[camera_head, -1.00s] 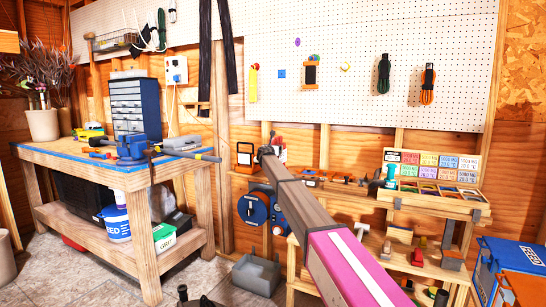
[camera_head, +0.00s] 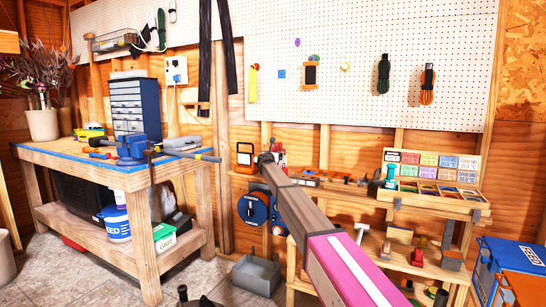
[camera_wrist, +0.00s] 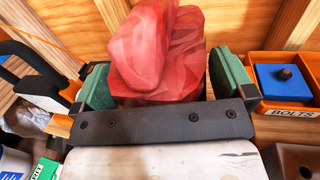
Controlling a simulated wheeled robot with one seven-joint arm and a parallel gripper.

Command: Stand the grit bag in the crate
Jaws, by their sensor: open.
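A red, lumpy bag-like thing, probably the grit bag (camera_wrist: 160,50), fills the upper middle of the wrist view. No label shows on it. In the head view a little of it (camera_head: 280,151) shows beside the end of my arm, above the wooden shelf. My gripper (camera_wrist: 162,88) is open, with one green fingertip on each side of the red thing; I cannot tell whether they touch it. A green-and-white box marked GRIT (camera_head: 165,240) stands on the workbench's lower shelf. A grey open crate (camera_head: 256,274) stands on the floor.
An orange bin marked BOLTS (camera_wrist: 290,105) is close right of my gripper. An orange-framed thing (camera_head: 245,157) and a blue reel (camera_head: 253,207) are left of my arm's end. The workbench (camera_head: 130,174) stands left; open floor lies before it.

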